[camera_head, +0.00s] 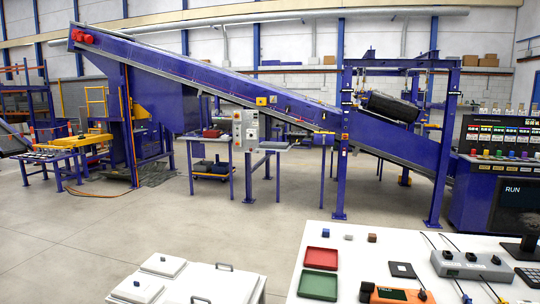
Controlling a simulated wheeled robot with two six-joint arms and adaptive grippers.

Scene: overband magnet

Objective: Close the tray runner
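I cannot tell which part in view is the tray runner. A red tray (320,257) and a green tray (318,285) lie one behind the other on the white table (388,240) at the lower right. No open drawer or slide can be made out on this table. Neither of my grippers is in view.
White lidded bins (190,280) with dark handles stand at the bottom, left of the table. Small blocks, a grey box (472,266) and an orange device (397,294) are on the table. A blue inclined conveyor (250,85) crosses behind. Grey floor (200,225) between is clear.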

